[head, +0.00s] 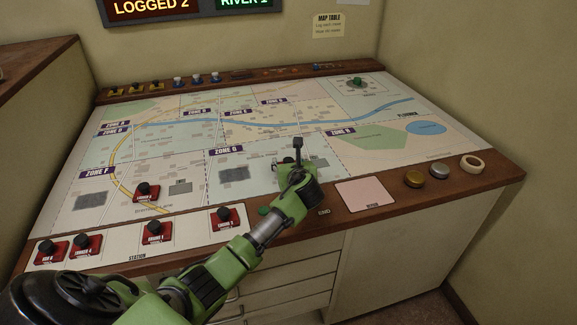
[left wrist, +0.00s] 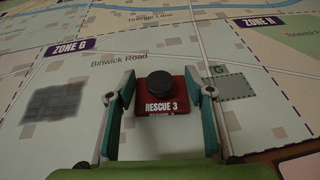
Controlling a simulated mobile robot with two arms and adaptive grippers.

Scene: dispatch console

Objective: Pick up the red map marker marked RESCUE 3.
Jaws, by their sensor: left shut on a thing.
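The red map marker marked RESCUE 3 (left wrist: 160,103) has a round black knob on top and sits between the two fingers of my left gripper (left wrist: 161,88) in the left wrist view. The gripper is shut on it. The marker is over Zone G of the map, near Binwick Road; I cannot tell whether it touches the map. In the head view my left gripper (head: 291,164) is over the lower middle of the map and mostly hides the marker. My right gripper is in neither view.
The map table (head: 330,160) carries other red markers, one on Zone F (head: 146,193) and several along the front strip (head: 157,231). Yellow and blue markers stand along the back edge. A pink pad (head: 366,194), two round discs and a tape roll (head: 471,163) lie at the front right.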

